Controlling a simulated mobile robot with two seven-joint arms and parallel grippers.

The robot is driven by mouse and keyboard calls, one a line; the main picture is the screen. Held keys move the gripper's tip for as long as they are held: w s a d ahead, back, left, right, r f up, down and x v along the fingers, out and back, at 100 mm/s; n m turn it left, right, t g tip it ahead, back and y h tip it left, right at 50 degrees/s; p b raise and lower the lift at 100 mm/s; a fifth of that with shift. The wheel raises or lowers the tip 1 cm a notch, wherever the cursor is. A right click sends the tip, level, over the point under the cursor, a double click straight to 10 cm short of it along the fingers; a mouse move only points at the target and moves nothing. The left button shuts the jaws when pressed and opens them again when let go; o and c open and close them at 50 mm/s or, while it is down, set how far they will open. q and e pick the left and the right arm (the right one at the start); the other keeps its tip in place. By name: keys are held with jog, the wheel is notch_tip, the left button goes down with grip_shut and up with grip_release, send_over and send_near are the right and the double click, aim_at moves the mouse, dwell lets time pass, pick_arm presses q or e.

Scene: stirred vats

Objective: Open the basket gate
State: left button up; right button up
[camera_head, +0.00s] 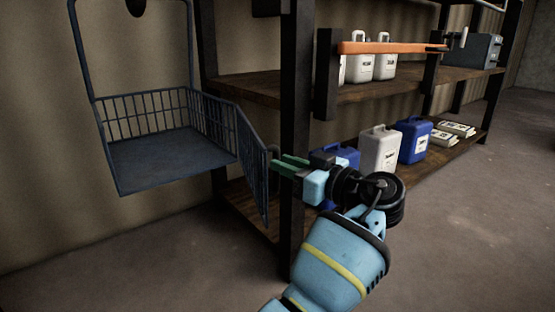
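A dark blue-grey wire basket (150,160) hangs at the left. A small curved handle (274,151) sits at the gate's outer edge. My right gripper is out of view.
A dark shelf post (296,100) stands right behind my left gripper. The rack's shelves hold white jugs (385,66), blue and grey canisters (413,140) and a grey box (472,50). An orange bar (385,47) spans the rack's front. The floor (450,240) at right is clear.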

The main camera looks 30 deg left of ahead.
pick_arm(q)
jog(key=d, duration=0.2)
jog(key=s+d, duration=0.1)
jog(key=d, duration=0.1)
jog(key=shift+d+p, duration=0.3)
jog(key=shift+d, duration=0.05)
